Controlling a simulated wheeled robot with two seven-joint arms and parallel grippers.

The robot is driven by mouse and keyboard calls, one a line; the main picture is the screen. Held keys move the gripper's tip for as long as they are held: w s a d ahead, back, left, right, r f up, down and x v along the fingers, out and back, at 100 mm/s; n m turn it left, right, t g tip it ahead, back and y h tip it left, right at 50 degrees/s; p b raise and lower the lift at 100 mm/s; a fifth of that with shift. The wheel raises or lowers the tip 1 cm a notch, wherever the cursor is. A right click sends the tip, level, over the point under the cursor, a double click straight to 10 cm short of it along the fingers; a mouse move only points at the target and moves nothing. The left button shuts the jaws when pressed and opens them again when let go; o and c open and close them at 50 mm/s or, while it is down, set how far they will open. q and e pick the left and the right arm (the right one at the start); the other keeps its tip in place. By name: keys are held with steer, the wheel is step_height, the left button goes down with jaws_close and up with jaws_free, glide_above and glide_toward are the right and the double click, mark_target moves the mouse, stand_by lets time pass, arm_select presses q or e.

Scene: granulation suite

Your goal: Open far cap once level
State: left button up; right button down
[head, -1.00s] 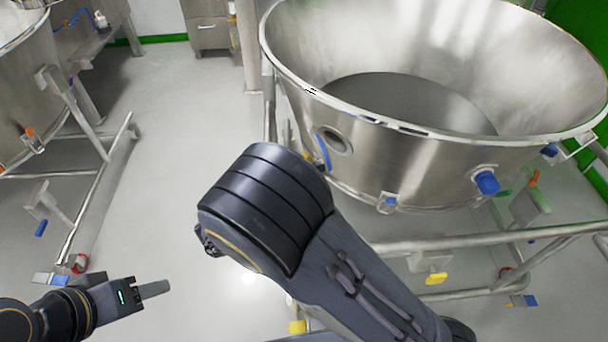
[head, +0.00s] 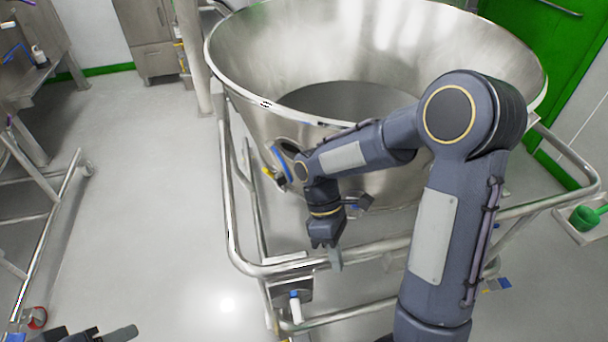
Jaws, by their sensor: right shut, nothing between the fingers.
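The large steel bowl (head: 245,115) stands at the upper middle with grey material inside. A blue-edged cap (head: 281,164) shows at a side port on the bowl's front left wall. My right forearm partly covers this area, so I cannot tell whether the cap is closed. I cannot tell which fitting is the far cap. My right gripper (head: 335,262) is shut and empty, pointing down in front of the bowl near the frame rail. My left gripper (head: 122,334) is at the lower left edge, mostly cut off, away from the bowl.
A steel tube frame (head: 245,268) surrounds the bowl's lower part, close to my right gripper. A white bottle-like item (head: 295,307) with a blue top is low at the frame. Another frame (head: 50,235) stands at left. The floor (head: 150,210) between is clear.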

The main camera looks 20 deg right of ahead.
steer(key=w+m+t+y, duration=0.1)
steer(key=m+y, duration=0.1)
steer(key=y, duration=0.1)
steer(key=w+m+t+y+b, duration=0.1)
steer(key=w+m+y, duration=0.1)
steer(key=y, duration=0.2)
steer(key=w+d+m+t+y+b, duration=0.1)
steer(key=m+y, duration=0.2)
steer(key=shift+w+r+t, duration=0.35)
steer(key=shift+t, duration=0.05)
steer(key=w+d+r+m+t+y+b, duration=0.15)
steer(key=w+d+m+t, duration=0.25)
steer(key=d+t, duration=0.4)
steer(key=w+d+r+m+t+y+b, duration=0.1)
steer(key=w+d+m+t+y, duration=0.1)
steer(key=w+d+m+t, duration=0.5)
steer(key=n+g+b, duration=0.1)
steer(key=n+b, duration=0.1)
steer(key=n, duration=0.1)
glide_toward(280, 167)
steer(key=w, duration=0.1)
steer(key=w+a+f, duration=0.1)
steer(key=w+a, duration=0.1)
steer(key=shift+w+f, duration=0.2)
steer(key=shift+f, duration=0.1)
